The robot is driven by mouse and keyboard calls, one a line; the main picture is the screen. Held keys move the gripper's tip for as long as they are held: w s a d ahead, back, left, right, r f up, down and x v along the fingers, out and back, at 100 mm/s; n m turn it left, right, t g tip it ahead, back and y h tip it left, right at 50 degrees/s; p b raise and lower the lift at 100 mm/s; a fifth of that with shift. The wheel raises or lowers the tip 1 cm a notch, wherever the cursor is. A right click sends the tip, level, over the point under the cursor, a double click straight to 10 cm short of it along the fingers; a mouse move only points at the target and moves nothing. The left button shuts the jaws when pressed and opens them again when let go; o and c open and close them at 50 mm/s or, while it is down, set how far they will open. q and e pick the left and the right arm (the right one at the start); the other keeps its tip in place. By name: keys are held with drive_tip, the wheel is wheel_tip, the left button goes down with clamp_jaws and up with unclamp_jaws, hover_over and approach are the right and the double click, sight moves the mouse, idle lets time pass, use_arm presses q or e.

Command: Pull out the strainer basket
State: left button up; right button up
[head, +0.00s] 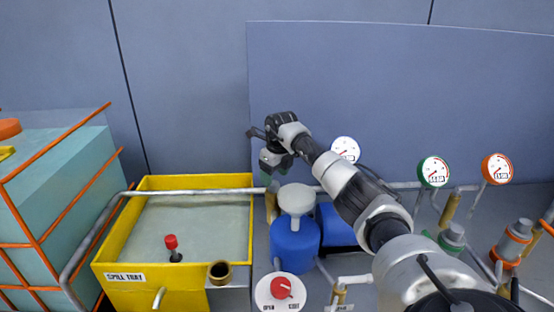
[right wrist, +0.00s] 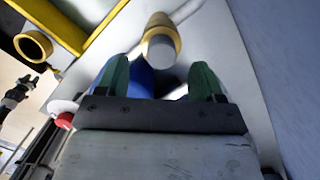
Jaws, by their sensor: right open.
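My right gripper (head: 274,174) is open, with green fingertips pointing down near the back pipe. In the right wrist view its two fingers (right wrist: 160,76) stand apart with nothing held between them. A brass cylinder (right wrist: 165,22) with a grey round end (right wrist: 159,49) lies just beyond the fingertips; it looks like the strainer. In the head view the brass body (head: 272,206) shows below the gripper, partly hidden beside the blue container. I cannot make out the basket itself. A dark gripper-like shape (right wrist: 17,93), probably my left gripper, shows small at the left of the wrist view.
The yellow spill tray (head: 120,250) stands at left, with an open brass cup (head: 220,273) at its front right corner. A blue container (head: 293,247) with a white funnel (head: 296,200) stands close by the strainer.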

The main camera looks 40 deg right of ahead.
sight(274, 182)
drive_tip(key=f, duration=0.3)
drive_tip(key=shift+w+d, duration=0.1)
drive_tip(key=shift+w, duration=0.15)
drive_tip(key=shift+f, duration=0.5)
use_arm(q)
drive_tip(key=shift+w+d+r, duration=0.15)
drive_tip(key=shift+d, duration=0.3)
drive_tip(key=shift+w+d+r, duration=0.15)
drive_tip(key=shift+d, duration=0.25)
use_arm(e)
drive_tip(key=shift+f, duration=0.15)
drive_tip(key=shift+w, duration=0.1)
drive_tip(key=shift+c, duration=0.2)
drive_tip(key=c, duration=0.7)
drive_tip(key=shift+o, duration=1.2)
use_arm(q)
drive_tip(key=shift+a, duration=0.3)
drive_tip(key=shift+r+p, duration=0.3)
drive_tip(key=shift+p, duration=0.2)
use_arm(e)
drive_tip(key=shift+r, duration=0.45)
use_arm(q)
drive_tip(key=shift+r+p, duration=2.7)
drive_tip(key=shift+r, duration=0.05)
use_arm(e)
drive_tip(key=shift+r, duration=3.65)
